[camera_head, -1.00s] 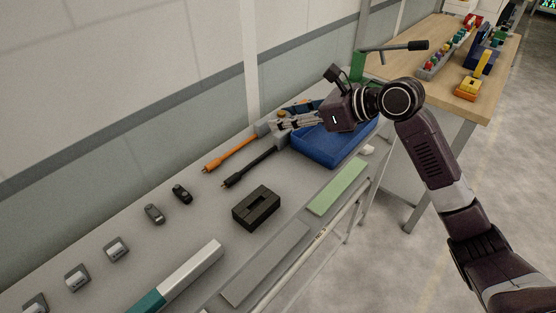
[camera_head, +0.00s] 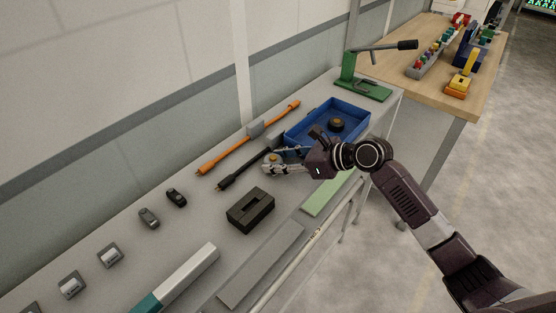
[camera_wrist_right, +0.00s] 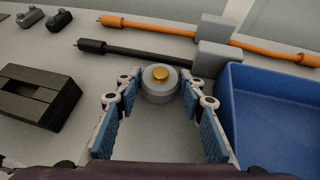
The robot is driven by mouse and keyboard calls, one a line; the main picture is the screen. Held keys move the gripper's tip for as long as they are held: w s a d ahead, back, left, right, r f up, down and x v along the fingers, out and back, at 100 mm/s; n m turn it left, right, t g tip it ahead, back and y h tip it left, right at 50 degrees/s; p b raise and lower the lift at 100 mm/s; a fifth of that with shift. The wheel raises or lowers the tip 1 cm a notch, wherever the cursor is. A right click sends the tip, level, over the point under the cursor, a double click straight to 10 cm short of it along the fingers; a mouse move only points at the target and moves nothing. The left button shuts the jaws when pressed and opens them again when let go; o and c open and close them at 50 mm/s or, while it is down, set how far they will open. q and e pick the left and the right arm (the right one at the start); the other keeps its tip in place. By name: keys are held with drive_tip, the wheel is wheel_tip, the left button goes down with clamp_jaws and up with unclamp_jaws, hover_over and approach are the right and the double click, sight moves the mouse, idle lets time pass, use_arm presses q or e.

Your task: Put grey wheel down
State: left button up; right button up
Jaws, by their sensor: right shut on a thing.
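The grey wheel (camera_wrist_right: 160,86) has a gold hub and sits between the fingertips of my right gripper (camera_wrist_right: 160,88) in the right wrist view. The gripper is shut on it. In the head view the grey wheel (camera_head: 271,160) shows small at the tips of my right gripper (camera_head: 272,165), over the bench between the black block and the blue tray. I cannot tell whether the wheel touches the bench top. My left gripper is not in view.
The blue tray (camera_head: 296,141) holds a dark wheel (camera_head: 337,124). A black slotted block (camera_head: 250,210) stands nearby. Black (camera_head: 243,169) and orange (camera_head: 222,157) rods lie behind. A green pad (camera_head: 325,193) lies along the front edge. A green press (camera_head: 360,82) stands beyond the tray.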

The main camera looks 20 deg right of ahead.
drive_tip(key=o, duration=1.2)
